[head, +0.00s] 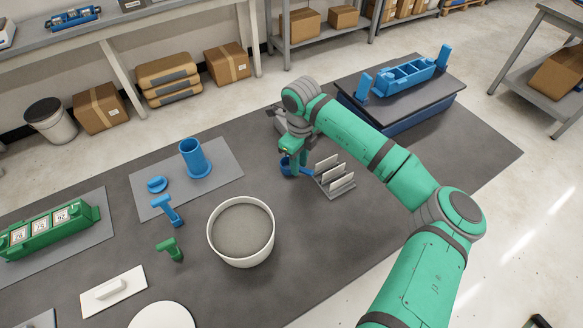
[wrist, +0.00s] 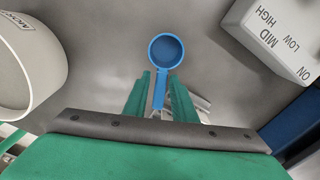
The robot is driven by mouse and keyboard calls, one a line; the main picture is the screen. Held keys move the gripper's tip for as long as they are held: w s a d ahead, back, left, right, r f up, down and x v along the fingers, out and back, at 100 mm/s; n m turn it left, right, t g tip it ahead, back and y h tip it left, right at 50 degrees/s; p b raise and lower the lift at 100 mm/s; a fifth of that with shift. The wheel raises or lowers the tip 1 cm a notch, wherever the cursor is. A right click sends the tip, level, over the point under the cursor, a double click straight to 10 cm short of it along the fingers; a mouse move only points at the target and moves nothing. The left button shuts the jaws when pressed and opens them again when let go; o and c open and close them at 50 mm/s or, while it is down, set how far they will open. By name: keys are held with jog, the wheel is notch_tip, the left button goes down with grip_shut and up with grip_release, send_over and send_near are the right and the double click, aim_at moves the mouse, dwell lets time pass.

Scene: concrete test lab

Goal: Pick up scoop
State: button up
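The blue scoop (head: 286,168) has a round cup and a straight handle. In the head view it is beside the pale slotted rack (head: 338,184), its handle pointing toward it. In the wrist view the scoop (wrist: 166,50) shows its cup beyond my fingertips, and its handle runs back between the fingers. My gripper (wrist: 160,82) is open, with a green finger on each side of the handle and narrow gaps between. In the head view my gripper (head: 290,158) is right above the scoop and partly hides it.
A white round tub (head: 212,240) with grey contents stands left of my gripper. A dark platform with a blue holder (head: 405,78) is behind right. A white labelled box (wrist: 275,40) is close in the wrist view.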

aim_at(301, 169)
jog(key=f, duration=0.3)
jog(key=shift+s+d+f, duration=0.1)
jog(key=shift+d, duration=0.3)
jog(key=shift+a, duration=0.1)
grip_shut()
jog(key=shift+r, duration=0.4)
notch_tip(301, 169, up, 2)
jog(key=shift+r, duration=0.1)
jog(key=s+r, duration=1)
jog(key=s, duration=0.4)
